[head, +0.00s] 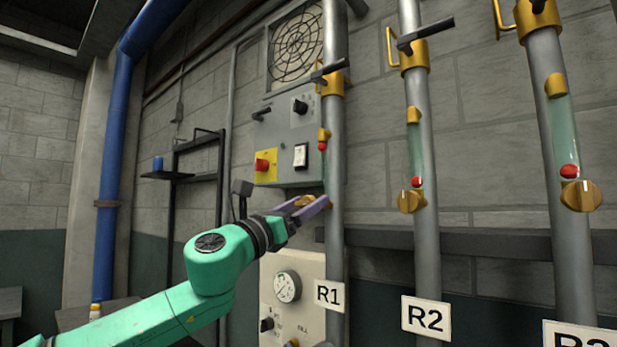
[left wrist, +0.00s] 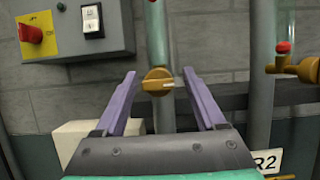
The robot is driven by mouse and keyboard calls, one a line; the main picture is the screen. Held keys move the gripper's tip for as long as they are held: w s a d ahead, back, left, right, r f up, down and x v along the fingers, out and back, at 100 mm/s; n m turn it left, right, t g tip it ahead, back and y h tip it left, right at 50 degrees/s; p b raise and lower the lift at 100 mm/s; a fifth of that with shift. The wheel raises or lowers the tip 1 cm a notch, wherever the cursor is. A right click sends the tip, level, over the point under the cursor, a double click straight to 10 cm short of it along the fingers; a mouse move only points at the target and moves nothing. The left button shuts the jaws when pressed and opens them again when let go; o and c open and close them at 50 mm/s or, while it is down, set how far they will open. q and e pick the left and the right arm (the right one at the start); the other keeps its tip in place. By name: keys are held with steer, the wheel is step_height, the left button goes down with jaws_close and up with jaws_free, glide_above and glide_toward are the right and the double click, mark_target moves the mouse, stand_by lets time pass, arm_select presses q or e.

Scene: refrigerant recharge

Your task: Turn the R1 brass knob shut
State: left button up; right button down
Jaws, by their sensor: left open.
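The R1 brass knob (head: 306,200) is on the grey R1 pipe (head: 335,240), above the R1 label (head: 329,296). In the head view it is partly hidden by my purple fingers. In the left wrist view the knob (left wrist: 157,82) shows whole, with its pale mark pointing right. My left gripper (head: 313,203) is open at the knob. In the left wrist view its fingers (left wrist: 159,74) stand on either side of the knob with gaps, not visibly touching it. A red ball (head: 322,146) sits in the R1 sight tube. My right gripper is not in view.
The R2 knob (head: 411,200) and R3 knob (head: 581,195) are on pipes to the right. A grey control box (head: 288,135) with a red switch hangs above left. A pale gauge panel (head: 287,262) is below the gripper. A black wall shelf (head: 168,176) stands further left.

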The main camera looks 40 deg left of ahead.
arm_select(q)
steer(key=shift+w+a+r, duration=0.15)
steer(key=shift+w+r, duration=0.15)
steer(key=shift+w, duration=0.25)
steer(key=shift+f, duration=0.1)
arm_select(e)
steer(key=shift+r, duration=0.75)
arm_select(q)
jaws_close()
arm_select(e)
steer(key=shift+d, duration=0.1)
